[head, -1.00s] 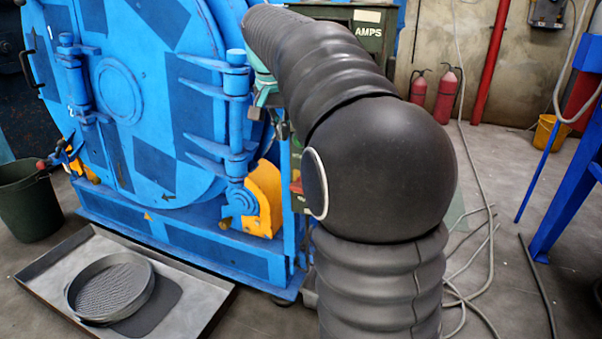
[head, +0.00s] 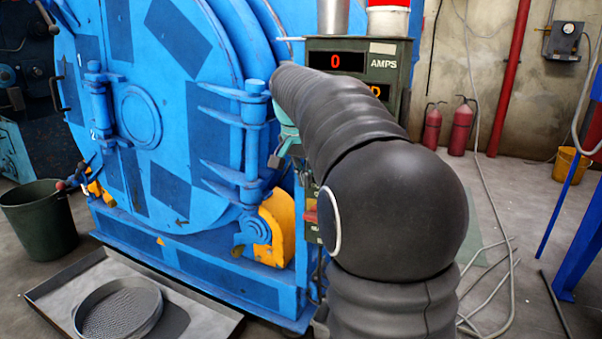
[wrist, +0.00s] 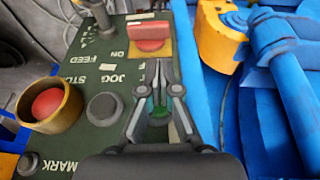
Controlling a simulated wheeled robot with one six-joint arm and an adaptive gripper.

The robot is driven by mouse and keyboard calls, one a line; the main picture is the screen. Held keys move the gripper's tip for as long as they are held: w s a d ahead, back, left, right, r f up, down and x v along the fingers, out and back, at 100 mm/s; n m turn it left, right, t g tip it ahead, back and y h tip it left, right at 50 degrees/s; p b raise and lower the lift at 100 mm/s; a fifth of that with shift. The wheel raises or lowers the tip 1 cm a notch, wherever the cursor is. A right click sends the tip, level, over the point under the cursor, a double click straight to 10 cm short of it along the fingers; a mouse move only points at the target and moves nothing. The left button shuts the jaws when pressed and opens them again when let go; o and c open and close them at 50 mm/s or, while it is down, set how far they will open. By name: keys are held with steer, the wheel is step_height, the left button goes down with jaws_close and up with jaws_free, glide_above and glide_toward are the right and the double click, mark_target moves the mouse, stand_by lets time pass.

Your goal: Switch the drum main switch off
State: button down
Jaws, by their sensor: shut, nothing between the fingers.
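A red switch handle (wrist: 149,35) sits on a yellow plate (wrist: 165,46) at the top of the wrist view. The label ON shows upside down beside it. The control panel (wrist: 95,65) around it is dark green. My gripper (wrist: 158,68) is shut and empty, its tips just below the yellow plate in the picture; I cannot tell whether they touch the panel. A green button (wrist: 158,107) shows between its fingers. In the head view my arm hides most of the panel; a red part (head: 311,217) of it shows beside my arm.
A red button in a yellow collar (wrist: 50,103) and a black button (wrist: 103,107) are on the panel. The blue drum machine (head: 165,110) stands left of my arm. A display (head: 335,61) reads 0 AMPS. A tray (head: 210,318) lies on the floor; cables lie at right.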

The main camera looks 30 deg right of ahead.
steer(key=s+b+x, duration=0.1)
steer(key=b+x, duration=0.1)
steer(key=x, duration=0.6)
steer(key=shift+w+a+f, duration=0.2)
steer(key=shift+a+f, duration=0.15)
steer(key=shift+f, duration=0.05)
